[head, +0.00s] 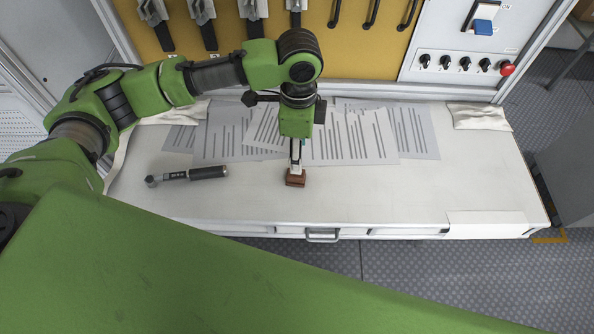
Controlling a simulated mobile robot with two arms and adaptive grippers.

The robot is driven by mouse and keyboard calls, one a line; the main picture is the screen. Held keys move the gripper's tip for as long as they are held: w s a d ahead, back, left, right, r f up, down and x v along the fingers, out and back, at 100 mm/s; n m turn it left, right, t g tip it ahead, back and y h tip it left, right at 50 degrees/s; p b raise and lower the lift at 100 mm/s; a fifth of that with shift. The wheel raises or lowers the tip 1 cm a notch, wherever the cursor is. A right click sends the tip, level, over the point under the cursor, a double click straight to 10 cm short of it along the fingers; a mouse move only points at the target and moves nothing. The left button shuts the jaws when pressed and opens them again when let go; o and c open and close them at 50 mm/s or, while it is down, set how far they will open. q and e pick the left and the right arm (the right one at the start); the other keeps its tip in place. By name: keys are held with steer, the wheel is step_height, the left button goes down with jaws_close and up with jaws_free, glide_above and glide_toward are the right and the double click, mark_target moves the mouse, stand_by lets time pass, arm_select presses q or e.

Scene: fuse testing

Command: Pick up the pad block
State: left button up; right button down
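A small reddish-brown block (295,180), which looks like the pad block, is at the front middle of the white workbench (400,195). My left gripper (296,168) points down from above, with its tip right at the block's upper side. The gripper hides part of the block. I cannot tell whether the fingers are closed on it, or whether the block rests on the bench or is slightly raised. My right gripper is out of view.
A black-handled tool (200,173) lies left of the block. Printed sheets (350,140) cover the back of the bench. A yellow panel (350,50) with hanging tools and a grey panel with knobs and a red button (507,68) stand behind.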

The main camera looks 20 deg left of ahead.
mark_target(296, 177)
arm_select(q)
step_height(296, 177, down, 3)
steer(key=shift+f, duration=0.2)
steer(key=f+p, duration=0.1)
steer(key=f, duration=0.2)
steer(key=shift+a, duration=0.2)
step_height(296, 177, down, 4)
steer(key=shift+s+a+r, duration=0.1)
steer(key=shift+s+r, duration=0.05)
steer(key=c, duration=1)
steer(key=shift+c, duration=0.9)
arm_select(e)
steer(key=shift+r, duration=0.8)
